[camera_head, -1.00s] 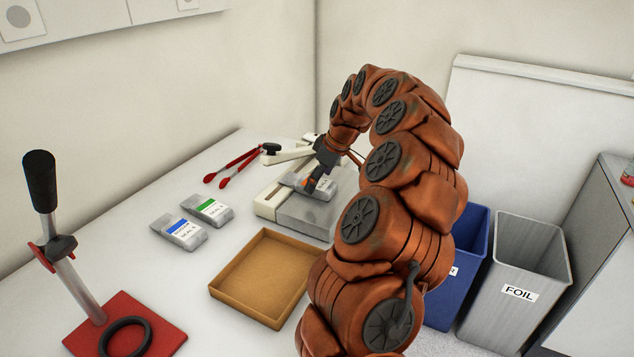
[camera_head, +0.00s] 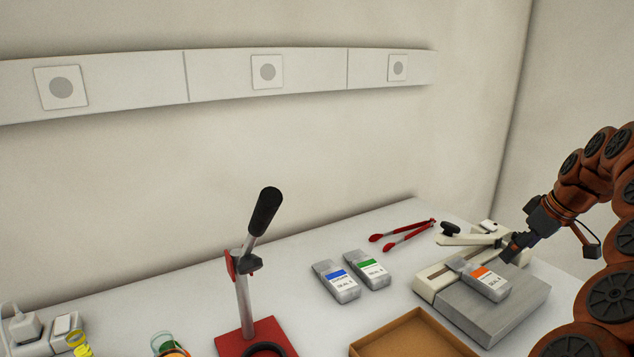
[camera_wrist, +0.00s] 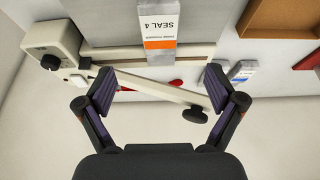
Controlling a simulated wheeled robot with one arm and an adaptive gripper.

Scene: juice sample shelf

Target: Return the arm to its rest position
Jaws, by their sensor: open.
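My arm (camera_head: 612,290) is brown-orange with dark round joint caps and reaches in from the right of the head view. My gripper (camera_head: 516,246) is beside the grey and cream sealing device, just behind a pouch with an orange label (camera_head: 484,279) that lies on it. In the wrist view my gripper (camera_wrist: 160,90) is open, its two fingers wide apart with nothing between them in their grip. The orange-labelled pouch, marked SEAL 4, shows ahead of the fingers (camera_wrist: 158,25), apart from them.
The sealing device (camera_head: 500,318) has a cream lever arm. Blue- and green-labelled pouches (camera_head: 338,282) (camera_head: 368,268), red tongs (camera_head: 402,234), a brown tray (camera_head: 412,335) and a red-based lever press (camera_head: 250,335) stand to its left. The wall above is clear apart from a socket strip (camera_head: 265,72).

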